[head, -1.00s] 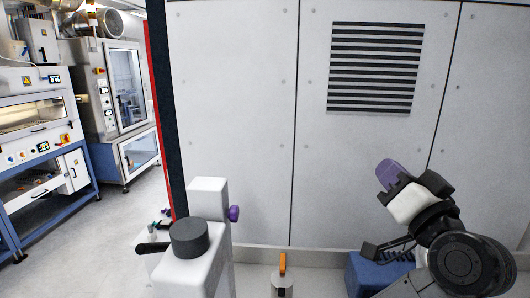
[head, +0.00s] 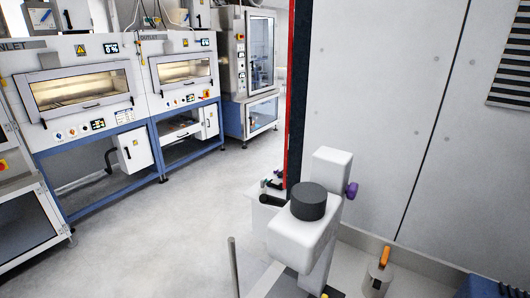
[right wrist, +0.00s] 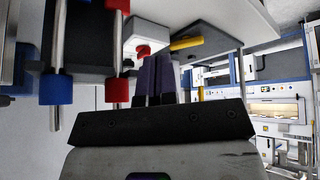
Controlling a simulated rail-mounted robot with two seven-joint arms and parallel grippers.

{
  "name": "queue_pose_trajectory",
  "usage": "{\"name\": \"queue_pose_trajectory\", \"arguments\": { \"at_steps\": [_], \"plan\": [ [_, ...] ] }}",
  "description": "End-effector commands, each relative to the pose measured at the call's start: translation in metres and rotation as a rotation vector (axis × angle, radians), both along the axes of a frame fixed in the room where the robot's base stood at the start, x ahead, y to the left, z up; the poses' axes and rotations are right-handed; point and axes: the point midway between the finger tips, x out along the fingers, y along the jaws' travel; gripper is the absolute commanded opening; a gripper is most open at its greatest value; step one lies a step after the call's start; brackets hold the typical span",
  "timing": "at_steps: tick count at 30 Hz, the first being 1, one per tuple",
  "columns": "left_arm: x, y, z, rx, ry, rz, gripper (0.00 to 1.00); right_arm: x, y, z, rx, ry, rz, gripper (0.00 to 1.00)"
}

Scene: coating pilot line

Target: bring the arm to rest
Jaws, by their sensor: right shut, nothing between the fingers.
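My right gripper shows in the right wrist view, its purple fingers (right wrist: 155,75) together with nothing visible between them. The dark gripper body sits below them. Red and blue capped rods stand to the left of the fingers, and I cannot tell the gap between them. The right arm is outside the head view. My left gripper is in neither view.
A white device with a black round cap (head: 309,201) and purple knob stands in front of a grey panel wall (head: 390,130). Ovens (head: 80,90) line the left. The floor (head: 150,240) between is clear.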

Motion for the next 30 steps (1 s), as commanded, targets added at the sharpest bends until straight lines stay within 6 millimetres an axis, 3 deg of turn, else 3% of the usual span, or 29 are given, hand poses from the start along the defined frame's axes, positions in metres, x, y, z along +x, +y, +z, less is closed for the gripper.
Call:
{"name": "queue_pose_trajectory", "arguments": {
  "at_steps": [3,10,12,20,30],
  "plan": [
    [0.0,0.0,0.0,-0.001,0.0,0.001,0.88,-0.039,-0.002,-0.028,-0.006,0.108,0.001,0.0],
    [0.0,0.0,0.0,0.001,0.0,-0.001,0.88,-0.106,-0.002,-0.064,-0.007,0.275,0.002,0.0],
    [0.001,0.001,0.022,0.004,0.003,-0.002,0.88,-0.1,-0.002,-0.038,-0.007,0.26,0.002,0.0],
    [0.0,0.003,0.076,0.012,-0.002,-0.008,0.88,-0.099,-0.002,0.014,-0.007,0.259,0.002,0.0],
    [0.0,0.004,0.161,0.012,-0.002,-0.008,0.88,-0.099,-0.002,0.1,-0.007,0.259,0.001,0.0]
  ]
}}
